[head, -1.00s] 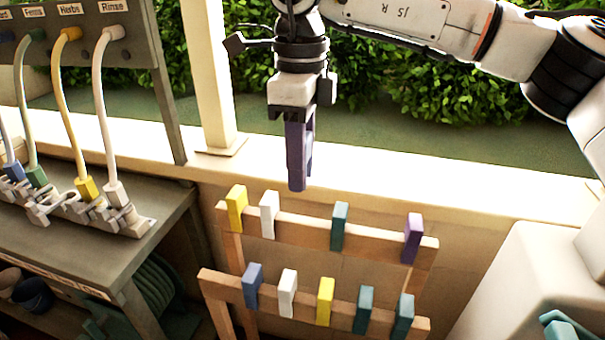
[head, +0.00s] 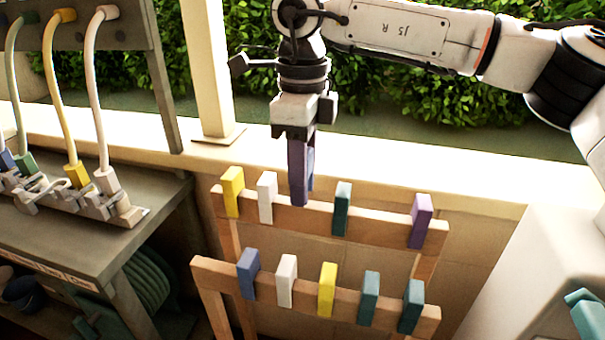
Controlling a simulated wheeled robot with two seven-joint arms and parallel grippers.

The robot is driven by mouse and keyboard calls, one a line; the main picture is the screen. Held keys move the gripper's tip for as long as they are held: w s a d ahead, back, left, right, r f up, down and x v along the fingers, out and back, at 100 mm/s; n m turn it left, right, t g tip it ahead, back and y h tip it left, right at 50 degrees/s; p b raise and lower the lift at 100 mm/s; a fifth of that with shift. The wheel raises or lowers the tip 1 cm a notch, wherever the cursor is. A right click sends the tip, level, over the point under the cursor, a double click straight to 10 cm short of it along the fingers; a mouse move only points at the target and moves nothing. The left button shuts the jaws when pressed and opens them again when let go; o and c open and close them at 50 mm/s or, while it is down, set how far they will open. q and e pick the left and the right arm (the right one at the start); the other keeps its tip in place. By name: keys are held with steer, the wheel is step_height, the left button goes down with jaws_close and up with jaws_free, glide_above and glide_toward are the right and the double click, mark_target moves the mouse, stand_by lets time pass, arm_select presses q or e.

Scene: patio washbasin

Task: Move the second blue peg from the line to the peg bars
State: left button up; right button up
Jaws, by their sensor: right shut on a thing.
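My right gripper (head: 298,140) points down at the upper middle and is shut on a blue peg (head: 300,178), which looks bluish purple in this light. The peg hangs upright. Its lower end overlaps the back peg bar (head: 320,216) in the picture, between a white peg (head: 267,197) and a teal peg (head: 342,208); I cannot tell whether it touches. Another blue peg (head: 248,273) sits on the front peg bar (head: 220,270) near its left end. My left gripper is out of view.
The back bar also bears a yellow peg (head: 232,191) and a purple peg (head: 421,220). The front bar bears white, yellow and teal pegs. A grey bench (head: 150,190) with hoses stands left. A pale ledge (head: 420,180) and hedge lie behind.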

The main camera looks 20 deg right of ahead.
step_height(320, 180, down, 3)
steer(key=shift+r+b, duration=0.1)
steer(key=shift+b, duration=0.85)
steer(key=shift+f+b, duration=0.65)
steer(key=shift+f, duration=0.55)
steer(key=o, duration=1.1)
